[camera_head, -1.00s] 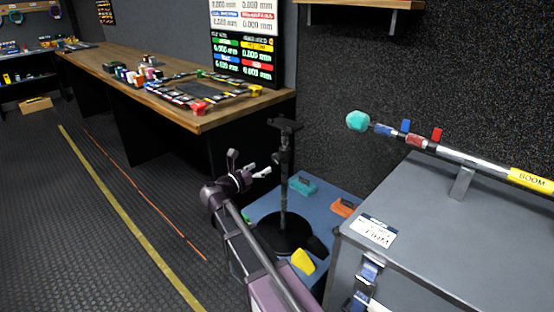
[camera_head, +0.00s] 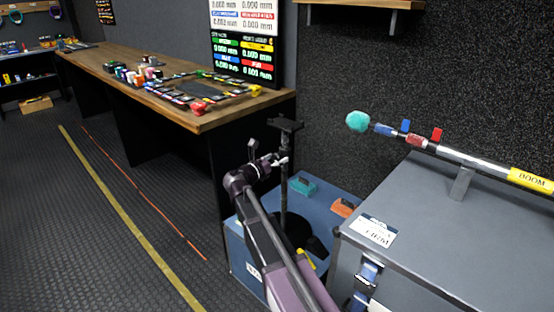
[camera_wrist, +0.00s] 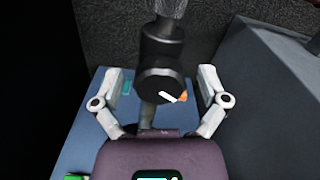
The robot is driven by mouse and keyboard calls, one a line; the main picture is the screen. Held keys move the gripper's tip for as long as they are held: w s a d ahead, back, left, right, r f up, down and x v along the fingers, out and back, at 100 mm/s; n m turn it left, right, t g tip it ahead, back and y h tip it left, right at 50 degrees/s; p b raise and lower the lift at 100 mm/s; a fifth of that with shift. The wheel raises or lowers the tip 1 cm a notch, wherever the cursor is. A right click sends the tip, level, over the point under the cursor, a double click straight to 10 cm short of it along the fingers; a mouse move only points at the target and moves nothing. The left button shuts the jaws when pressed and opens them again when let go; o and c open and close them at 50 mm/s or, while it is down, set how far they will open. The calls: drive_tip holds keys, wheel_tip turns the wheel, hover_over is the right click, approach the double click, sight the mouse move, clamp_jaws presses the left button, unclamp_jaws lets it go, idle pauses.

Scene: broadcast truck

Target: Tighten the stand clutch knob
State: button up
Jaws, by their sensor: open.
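The stand (camera_head: 286,190) is a black upright post with a round base and a flat top plate, standing on a blue surface. In the wrist view the clutch knob (camera_wrist: 160,80) is a dark round disc with a white mark on its face, on the black stand post. My gripper (camera_wrist: 160,82) is open, with one pale finger on each side of the knob. I cannot tell whether either finger touches it. In the head view my gripper (camera_head: 278,163) is beside the stand's upper post, and the knob is too small to make out there.
The blue surface (camera_head: 322,190) holds a teal block (camera_head: 302,186) and an orange block (camera_head: 343,207). A grey case (camera_head: 445,235) with a boom pole (camera_head: 480,163) stands close at right. A wooden bench (camera_head: 200,115) is behind at left.

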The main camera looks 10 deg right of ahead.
drive_tip(key=c, duration=1.1)
drive_tip(key=shift+c, duration=0.2)
drive_tip(key=shift+m, duration=0.4)
drive_tip(key=m, duration=0.9)
drive_tip(key=shift+m, duration=0.4)
drive_tip(key=shift+d, duration=0.1)
drive_tip(key=o, duration=1.1)
drive_tip(key=shift+o, duration=0.2)
